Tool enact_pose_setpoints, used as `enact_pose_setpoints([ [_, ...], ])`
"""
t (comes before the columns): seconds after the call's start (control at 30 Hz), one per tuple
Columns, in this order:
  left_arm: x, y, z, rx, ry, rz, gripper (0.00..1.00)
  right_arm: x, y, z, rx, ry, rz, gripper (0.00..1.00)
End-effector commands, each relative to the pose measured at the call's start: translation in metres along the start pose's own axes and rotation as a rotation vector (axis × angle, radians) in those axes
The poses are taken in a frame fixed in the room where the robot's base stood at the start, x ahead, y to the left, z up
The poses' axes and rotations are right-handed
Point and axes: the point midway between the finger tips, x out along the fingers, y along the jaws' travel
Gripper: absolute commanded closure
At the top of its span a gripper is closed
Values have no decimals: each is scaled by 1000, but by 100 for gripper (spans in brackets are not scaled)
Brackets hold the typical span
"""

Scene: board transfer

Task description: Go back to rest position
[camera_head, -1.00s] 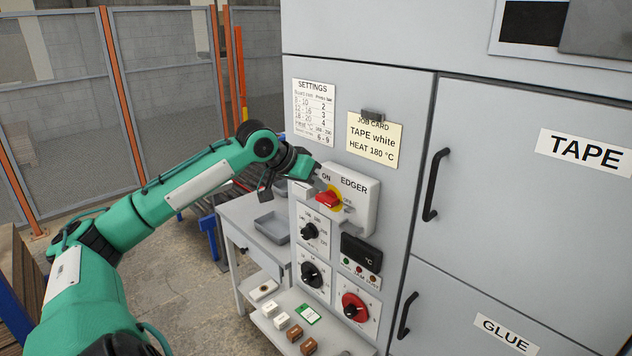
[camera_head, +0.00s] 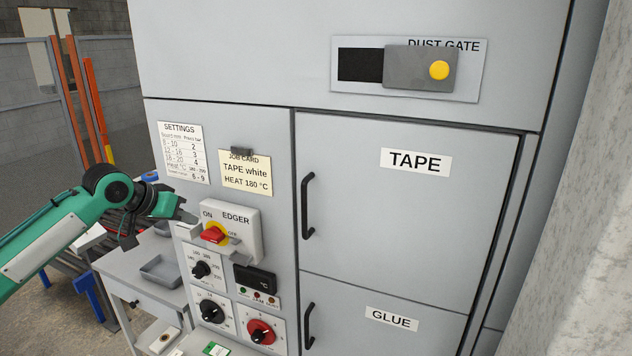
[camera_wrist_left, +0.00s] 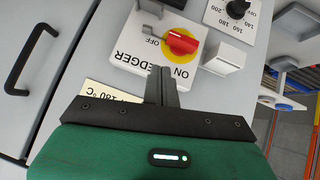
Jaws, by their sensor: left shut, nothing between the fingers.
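My left gripper (camera_head: 190,216) is shut and empty. In the head view it sits just left of the edger switch box (camera_head: 243,228), near its upper left corner. The box carries a red rotary handle (camera_head: 214,235) on a yellow disc, with ON and OFF marks. In the left wrist view my closed fingers (camera_wrist_left: 161,72) point at the box, below the red handle (camera_wrist_left: 182,43) in the picture. I cannot tell whether the fingertips touch the box. My right gripper is in neither view.
The grey cabinet has a TAPE door (camera_head: 400,215), a GLUE door (camera_head: 365,330) and protruding black handles (camera_head: 307,206). A dust gate (camera_head: 420,68) is at the top. Dials sit below the switch box. A side table with a grey tray (camera_head: 163,270) stands left.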

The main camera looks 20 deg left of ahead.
Motion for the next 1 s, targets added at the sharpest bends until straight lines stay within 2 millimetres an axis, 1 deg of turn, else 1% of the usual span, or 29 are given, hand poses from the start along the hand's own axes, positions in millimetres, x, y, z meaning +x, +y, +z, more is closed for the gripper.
enact_pose_setpoints([
  [0.07,0,0,0,1,-1,0,100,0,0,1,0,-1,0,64],
  [0.17,11,2,12,11,-18,0,100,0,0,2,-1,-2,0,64],
  [0.27,38,10,44,41,-63,2,100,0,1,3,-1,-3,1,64],
  [0.3,52,15,63,58,-88,1,100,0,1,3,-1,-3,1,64],
  [0.37,74,24,95,91,-127,0,100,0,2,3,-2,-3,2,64],
  [0.4,88,31,119,113,-154,0,100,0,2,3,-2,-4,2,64],
  [0.47,105,43,154,146,-190,0,100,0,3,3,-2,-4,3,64],
  [0.5,115,51,176,166,-212,-2,100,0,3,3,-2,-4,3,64],
  [0.57,127,64,209,195,-242,-1,100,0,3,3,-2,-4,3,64],
  [0.6,134,73,231,212,-260,-2,100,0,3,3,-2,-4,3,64],
  [0.67,141,87,262,235,-285,-2,100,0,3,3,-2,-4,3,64],
  [0.7,144,97,281,248,-299,-2,100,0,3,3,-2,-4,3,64],
  [0.77,147,111,310,266,-320,-5,100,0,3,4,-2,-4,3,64],
  [0.8,147,120,328,274,-332,-7,100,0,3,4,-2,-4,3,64],
  [0.87,146,135,353,286,-350,-12,100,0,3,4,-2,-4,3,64],
  [0.9,144,144,369,290,-361,-16,100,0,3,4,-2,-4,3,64],
  [1.0,135,166,404,294,-386,-33,100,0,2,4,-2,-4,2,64],
])
